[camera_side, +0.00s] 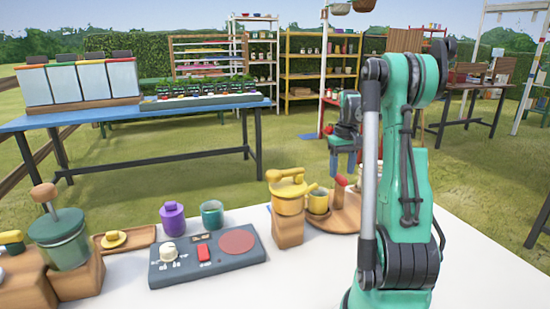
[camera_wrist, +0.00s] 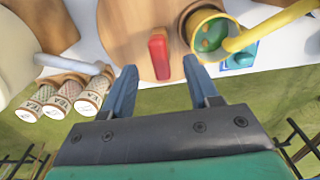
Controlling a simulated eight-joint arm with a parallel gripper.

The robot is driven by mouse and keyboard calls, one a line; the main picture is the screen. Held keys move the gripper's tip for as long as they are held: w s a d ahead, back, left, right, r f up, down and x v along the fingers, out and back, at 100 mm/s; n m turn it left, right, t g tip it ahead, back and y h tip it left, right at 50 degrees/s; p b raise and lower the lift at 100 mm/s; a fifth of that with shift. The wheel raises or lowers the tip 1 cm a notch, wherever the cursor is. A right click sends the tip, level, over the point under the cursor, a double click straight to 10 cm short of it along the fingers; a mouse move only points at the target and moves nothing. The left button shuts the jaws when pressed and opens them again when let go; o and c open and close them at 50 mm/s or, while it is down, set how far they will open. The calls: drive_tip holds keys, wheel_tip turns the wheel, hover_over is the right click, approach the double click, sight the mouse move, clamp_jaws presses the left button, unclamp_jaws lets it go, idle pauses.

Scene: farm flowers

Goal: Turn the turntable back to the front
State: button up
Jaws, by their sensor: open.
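The turntable (camera_side: 345,212) is a round wooden disc at the back edge of the white table, partly hidden by my arm in the side view. It fills the upper middle of the wrist view (camera_wrist: 120,35). It carries a red upright handle (camera_wrist: 158,56) and a yellow mug (camera_wrist: 208,35) to the right of the handle. My gripper (camera_wrist: 161,64) is open. Its two fingers stand apart on either side of the red handle in the picture, with gaps on both sides. I cannot tell how far above the disc the fingertips are.
A yellow-topped wooden device (camera_side: 288,205) stands left of the turntable. A control panel (camera_side: 207,256), a purple jar (camera_side: 172,219) and a teal mug (camera_side: 212,214) are further left. Several labelled cups (camera_wrist: 62,98) stand beside the disc in the wrist view.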

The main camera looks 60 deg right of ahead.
drive_tip(key=shift+f, duration=0.95)
clamp_jaws()
idle(0.7)
